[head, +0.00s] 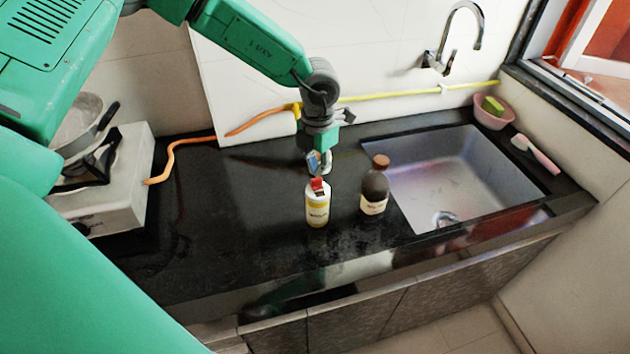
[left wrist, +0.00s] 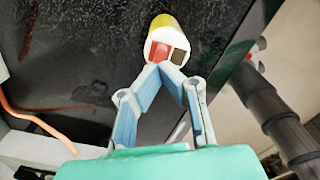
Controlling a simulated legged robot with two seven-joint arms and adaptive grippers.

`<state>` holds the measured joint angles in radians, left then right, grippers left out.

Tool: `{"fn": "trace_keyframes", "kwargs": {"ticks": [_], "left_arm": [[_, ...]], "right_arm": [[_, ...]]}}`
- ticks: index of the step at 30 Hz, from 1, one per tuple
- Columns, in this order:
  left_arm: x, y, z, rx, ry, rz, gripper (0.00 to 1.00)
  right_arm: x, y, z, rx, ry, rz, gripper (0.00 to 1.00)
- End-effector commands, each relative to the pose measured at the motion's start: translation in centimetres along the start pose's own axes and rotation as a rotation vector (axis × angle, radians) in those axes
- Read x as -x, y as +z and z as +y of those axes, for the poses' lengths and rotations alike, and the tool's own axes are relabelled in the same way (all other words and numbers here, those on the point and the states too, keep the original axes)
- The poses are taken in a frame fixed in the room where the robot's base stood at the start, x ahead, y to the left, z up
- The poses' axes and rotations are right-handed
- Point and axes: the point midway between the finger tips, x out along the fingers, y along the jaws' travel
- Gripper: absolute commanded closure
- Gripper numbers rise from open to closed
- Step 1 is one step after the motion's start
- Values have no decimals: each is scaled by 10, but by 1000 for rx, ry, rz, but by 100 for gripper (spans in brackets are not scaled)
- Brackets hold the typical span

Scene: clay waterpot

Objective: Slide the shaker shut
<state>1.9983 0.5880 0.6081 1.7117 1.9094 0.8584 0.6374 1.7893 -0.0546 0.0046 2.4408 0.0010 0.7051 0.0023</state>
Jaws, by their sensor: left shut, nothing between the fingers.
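The shaker (head: 317,206) stands upright on the black counter, with a white and yellow body and a red slide (head: 317,184) on its top. In the left wrist view the white top (left wrist: 171,36) shows the red slide (left wrist: 160,53) beside a dark square opening (left wrist: 179,57). My left gripper (head: 320,168) is shut and empty, just above and behind the shaker's top. Its fingertips (left wrist: 161,72) meet close to the red slide in the left wrist view; I cannot tell whether they touch it. My right gripper is not in view.
A brown bottle (head: 375,188) stands just right of the shaker, beside the sink (head: 440,165). A stove (head: 107,190) with a pan is at the left. An orange hose (head: 190,142) runs along the back. The counter left of the shaker is clear.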

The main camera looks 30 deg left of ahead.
Motion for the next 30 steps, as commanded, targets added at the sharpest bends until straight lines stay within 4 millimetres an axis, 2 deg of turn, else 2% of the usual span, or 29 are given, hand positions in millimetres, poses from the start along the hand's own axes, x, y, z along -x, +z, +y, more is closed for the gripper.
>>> {"fn": "trace_keyframes", "kwargs": {"ticks": [30], "left_arm": [[-13, 0, 0, 0, 0, 0, 100]], "right_arm": [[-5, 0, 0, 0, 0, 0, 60]]}}
